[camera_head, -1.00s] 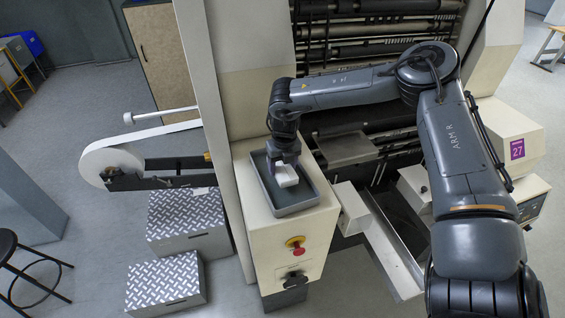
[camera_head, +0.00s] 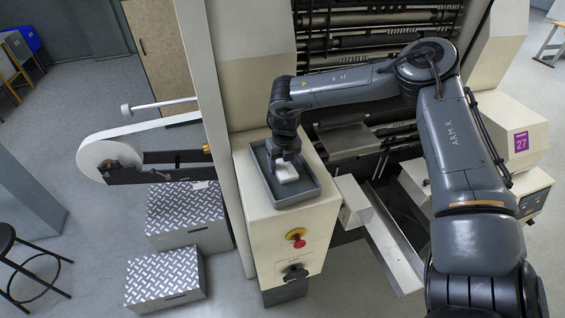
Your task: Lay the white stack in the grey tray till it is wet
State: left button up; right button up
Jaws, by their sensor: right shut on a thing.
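The white stack (camera_head: 287,172) is a small white block inside the grey tray (camera_head: 294,199). The tray is a shallow rectangular one on top of the cream machine cabinet. My right gripper (camera_head: 284,161) points down into the tray from above and is shut on the far end of the white stack. I cannot tell whether the stack touches the tray floor. Any liquid in the tray is too hard to make out. My left gripper does not show.
A red knob on a yellow ring (camera_head: 297,240) and a black knob (camera_head: 294,272) are on the cabinet front below the tray. The flow wrapper's rollers (camera_head: 375,35) stand behind. A white film roll (camera_head: 108,162) and chequered steps (camera_head: 187,210) are to the left.

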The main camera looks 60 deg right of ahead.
jog(key=o, duration=1.2)
jog(key=r, duration=0.3)
jog(key=r+b, duration=0.1)
jog(key=r, duration=0.2)
jog(key=r+b, duration=0.1)
jog(key=r, duration=0.2)
jog(key=shift+s+a+r, duration=0.2)
jog(key=shift+s+a, duration=0.15)
jog(key=shift+s, duration=0.05)
jog(key=shift+s+r, duration=0.1)
jog(key=shift+r, duration=0.6)
